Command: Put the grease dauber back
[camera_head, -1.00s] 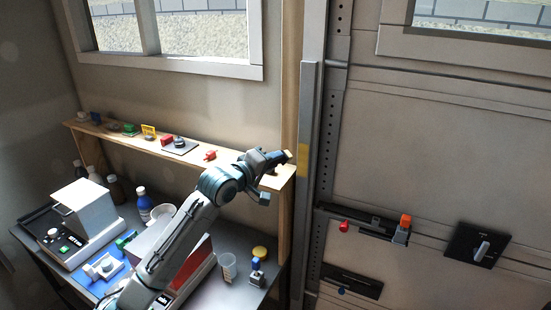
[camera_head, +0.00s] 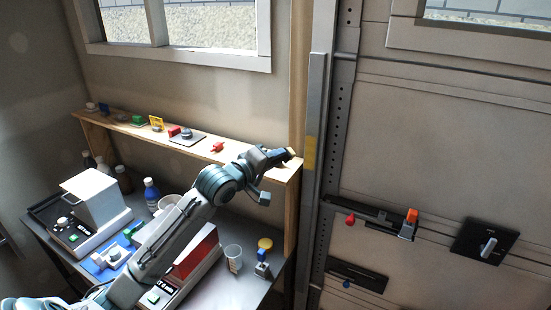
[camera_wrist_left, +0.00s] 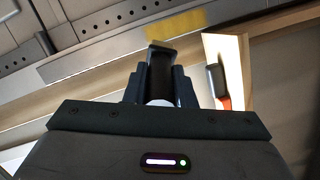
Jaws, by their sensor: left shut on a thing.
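My left gripper (camera_head: 284,155) is above the right end of the wooden wall shelf (camera_head: 240,160). It is shut on a small dark thing with a pale yellowish end (camera_head: 292,152), which I take to be the grease dauber. In the left wrist view the dark thing (camera_wrist_left: 160,58) stands between the fingers, with a white rounded part low between them. I cannot tell whether it touches the shelf. My right gripper is out of view.
The shelf also bears a small red item (camera_head: 217,147), a dark plate (camera_head: 187,139) and several small things. A metal rail (camera_head: 312,170) rises close right of the shelf.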

